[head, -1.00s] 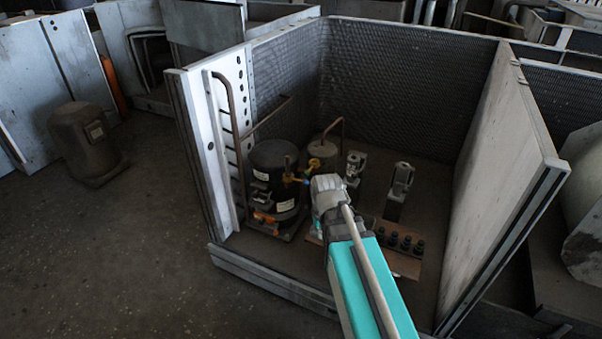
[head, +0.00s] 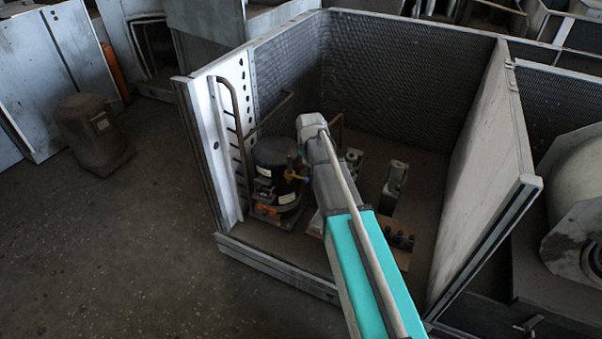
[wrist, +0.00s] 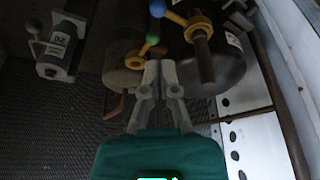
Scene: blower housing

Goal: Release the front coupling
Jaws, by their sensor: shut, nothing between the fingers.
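The black tank (head: 276,150) stands in the left part of the housing. In the wrist view, a coupling with a yellow fitting (wrist: 198,24) sits on a brown pipe stub, and its lever ends in a blue ball (wrist: 157,8). It also shows in the head view (head: 290,174). A second lever with a green ball (wrist: 153,37) reaches from another yellow fitting (wrist: 135,60). My gripper (wrist: 160,64) is shut and empty, its tips just below the green ball in the picture; I cannot tell whether they touch. My arm hides the gripper's fingers in the head view.
The open-front housing has mesh walls, a white perforated panel (head: 236,125) at left and a grey panel (head: 478,165) at right. A labelled cylinder (wrist: 60,45) and a row of dark knobs (head: 398,238) are nearby. The brown pipe (head: 237,115) rises beside the tank.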

